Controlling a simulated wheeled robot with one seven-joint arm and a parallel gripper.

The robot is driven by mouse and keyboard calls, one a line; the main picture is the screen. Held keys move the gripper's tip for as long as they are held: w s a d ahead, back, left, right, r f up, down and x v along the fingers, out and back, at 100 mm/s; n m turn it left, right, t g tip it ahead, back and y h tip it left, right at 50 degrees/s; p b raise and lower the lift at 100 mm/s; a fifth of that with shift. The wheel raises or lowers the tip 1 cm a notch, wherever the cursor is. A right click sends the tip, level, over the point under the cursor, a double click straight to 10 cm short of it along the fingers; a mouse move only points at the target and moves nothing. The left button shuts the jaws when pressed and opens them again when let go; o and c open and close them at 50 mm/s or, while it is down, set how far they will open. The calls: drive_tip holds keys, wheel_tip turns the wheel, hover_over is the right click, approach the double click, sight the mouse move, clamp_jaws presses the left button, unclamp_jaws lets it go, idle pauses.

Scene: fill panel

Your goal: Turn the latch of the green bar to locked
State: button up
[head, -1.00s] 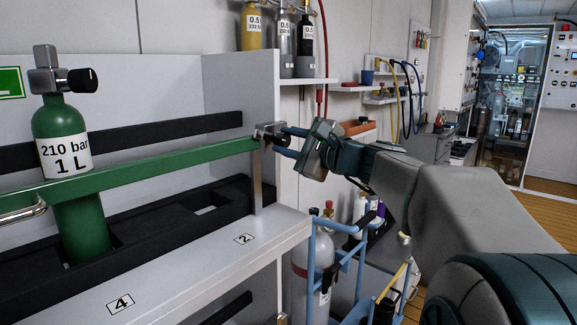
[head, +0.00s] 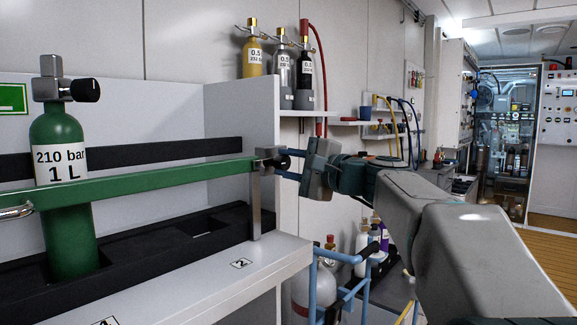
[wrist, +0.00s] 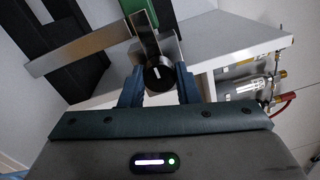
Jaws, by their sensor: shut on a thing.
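The green bar (head: 150,186) runs across the front of the rack, in front of a green cylinder (head: 66,225) labelled 210 bar, 1 L. At the bar's right end is the latch (head: 270,160), a dark knob on a metal bracket. In the wrist view the latch knob (wrist: 159,74) is black with a white mark and sits between the blue fingers. My gripper (head: 287,164) is shut on the latch knob; it also shows in the wrist view (wrist: 158,88). The mark's exact meaning cannot be read.
A white shelf ledge (head: 215,283) with number labels lies below the bar. Small cylinders (head: 278,70) stand on a shelf above. A blue trolley (head: 335,290) with cylinders is below my arm. Open floor (head: 555,250) lies at the right.

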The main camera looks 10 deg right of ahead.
drive_tip(key=shift+f, duration=0.15)
drive_tip(key=o, duration=1)
drive_tip(key=shift+c, duration=0.2)
drive_tip(key=v, duration=1.3)
drive_tip(key=shift+s+d+p, duration=0.2)
drive_tip(key=shift+s+p, duration=0.15)
drive_tip(key=shift+p, duration=0.1)
